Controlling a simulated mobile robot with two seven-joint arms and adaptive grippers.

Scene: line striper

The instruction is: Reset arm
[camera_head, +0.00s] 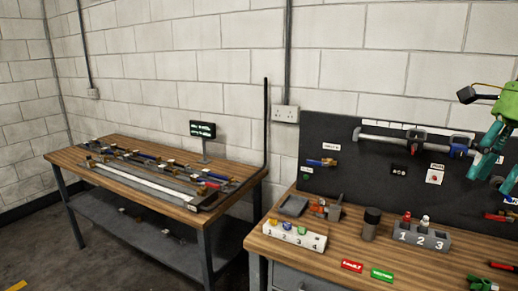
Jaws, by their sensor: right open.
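My right gripper (491,180) shows at the right edge of the head view. It has a green body and teal fingers that hang downward, and part of it is cut off by the frame. Its fingers are open with nothing seen between them, in front of the dark pegboard (340,150) and above the right workbench (340,265). My left gripper is not in view.
The right workbench holds a white numbered block (297,236), a grey numbered block (422,238), a dark cylinder (371,224), a red label (351,266) and a green label (382,275). The left bench (120,150) carries long rails (150,184) and a small display (203,130).

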